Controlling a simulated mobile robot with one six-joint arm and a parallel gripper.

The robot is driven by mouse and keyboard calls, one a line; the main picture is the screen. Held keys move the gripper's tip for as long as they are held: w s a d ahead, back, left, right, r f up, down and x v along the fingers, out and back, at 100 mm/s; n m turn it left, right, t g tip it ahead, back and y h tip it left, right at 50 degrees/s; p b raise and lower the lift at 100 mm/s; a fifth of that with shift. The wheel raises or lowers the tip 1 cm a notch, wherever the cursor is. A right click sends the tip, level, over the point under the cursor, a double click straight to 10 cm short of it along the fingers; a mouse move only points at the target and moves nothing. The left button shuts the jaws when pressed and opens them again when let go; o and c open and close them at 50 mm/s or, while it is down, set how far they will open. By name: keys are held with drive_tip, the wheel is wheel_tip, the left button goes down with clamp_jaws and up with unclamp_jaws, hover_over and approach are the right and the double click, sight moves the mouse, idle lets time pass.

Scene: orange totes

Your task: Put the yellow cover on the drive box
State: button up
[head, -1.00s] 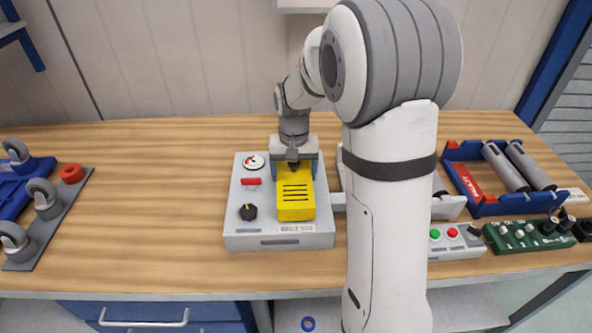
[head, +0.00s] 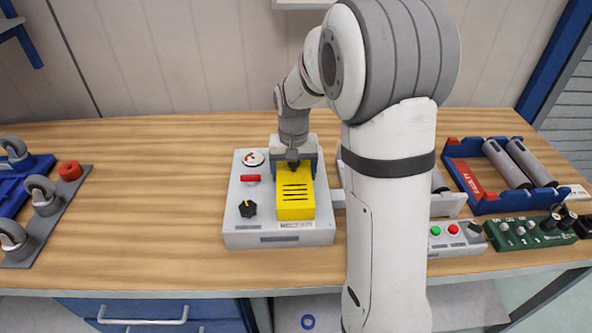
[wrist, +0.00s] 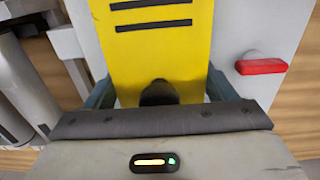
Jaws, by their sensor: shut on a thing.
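The yellow cover (head: 295,203) with black slots lies on the right part of the top of the grey drive box (head: 238,226). I cannot tell whether it is fully seated. My gripper (head: 293,167) is at the cover's far end, shut on it. In the wrist view the cover (wrist: 150,50) runs between my gripper's fingers (wrist: 158,98), with a dark round part at its near end. The drive box (wrist: 235,25) shows beside it. The fingertips are mostly hidden.
The drive box carries a red switch (head: 251,179), a black knob (head: 248,209) and a round dial (head: 253,158). At right are a blue tray (head: 485,208) with rollers, a button box (head: 452,249) and a green board (head: 530,243). A caster plate (head: 45,225) lies left. The table between is clear.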

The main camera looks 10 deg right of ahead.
drive_tip(key=o, duration=1.2)
wheel_tip(320, 180, up, 8)
drive_tip(key=shift+f, duration=0.1)
drive_tip(key=s+t, duration=0.1)
drive_tip(key=s, duration=0.6)
drive_tip(key=s+n+t, duration=0.1)
drive_tip(key=s, duration=0.6)
drive_tip(key=s+r+n, duration=0.1)
drive_tip(key=s, duration=0.7)
drive_tip(key=shift+d+t, duration=0.3)
drive_tip(key=shift+t, duration=0.1)
